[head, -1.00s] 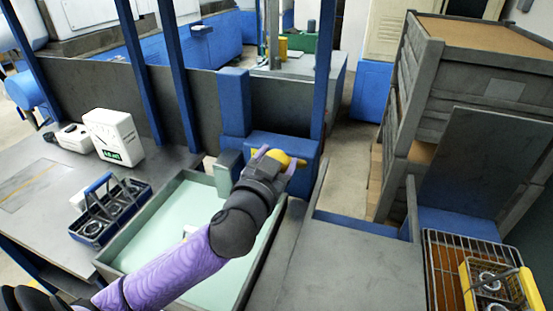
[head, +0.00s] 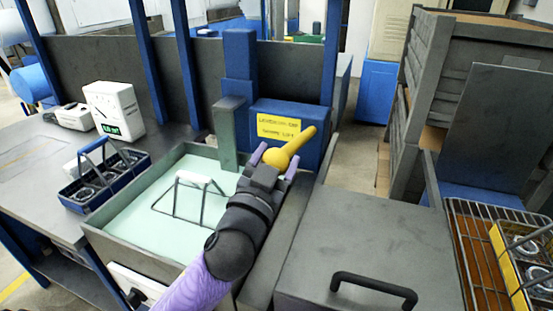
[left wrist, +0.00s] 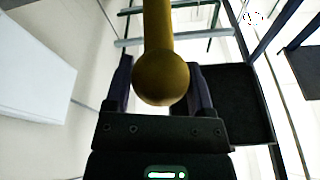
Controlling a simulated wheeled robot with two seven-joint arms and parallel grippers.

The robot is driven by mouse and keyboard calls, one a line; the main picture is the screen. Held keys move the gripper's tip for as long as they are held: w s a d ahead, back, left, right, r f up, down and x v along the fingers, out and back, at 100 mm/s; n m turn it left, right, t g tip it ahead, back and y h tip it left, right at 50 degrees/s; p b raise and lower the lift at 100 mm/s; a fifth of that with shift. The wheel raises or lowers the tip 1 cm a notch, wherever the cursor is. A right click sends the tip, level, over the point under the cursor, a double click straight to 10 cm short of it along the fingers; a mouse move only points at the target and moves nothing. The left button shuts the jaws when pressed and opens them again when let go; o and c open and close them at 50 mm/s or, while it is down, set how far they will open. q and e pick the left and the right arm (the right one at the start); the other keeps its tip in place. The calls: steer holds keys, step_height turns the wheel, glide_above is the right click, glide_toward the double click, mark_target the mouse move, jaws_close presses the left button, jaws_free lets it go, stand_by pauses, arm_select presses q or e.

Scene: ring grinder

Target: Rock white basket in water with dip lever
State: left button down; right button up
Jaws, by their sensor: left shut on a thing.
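The dip lever (head: 300,143) is yellow with a round knob and juts from a blue housing (head: 318,125) with a yellow label. My left gripper (head: 274,160) has its two purple fingers on either side of the knob and is shut on it. The left wrist view shows the yellow knob (left wrist: 161,78) between the fingers. The white basket's white handle (head: 195,179) and thin dark frame stand above the pale green water (head: 150,215) in a grey tank. The basket's lower part cannot be made out. My right gripper is not in view.
A blue-handled basket with rings (head: 105,180) and a white dial box (head: 113,108) stand on the left bench. A grey lid with a black handle (head: 374,287) is at the right. A yellow basket (head: 515,265) sits on a wire rack beyond it.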

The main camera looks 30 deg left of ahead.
arm_select(q)
steer(key=shift+c, duration=0.7)
jaws_free()
steer(key=shift+o, duration=0.7)
steer(key=shift+s, duration=0.15)
steer(key=v, duration=0.9)
steer(key=shift+s+p, duration=0.35)
steer(key=shift+p, duration=0.05)
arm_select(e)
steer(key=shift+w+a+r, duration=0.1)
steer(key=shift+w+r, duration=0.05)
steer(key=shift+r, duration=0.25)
arm_select(q)
steer(key=shift+d, duration=0.1)
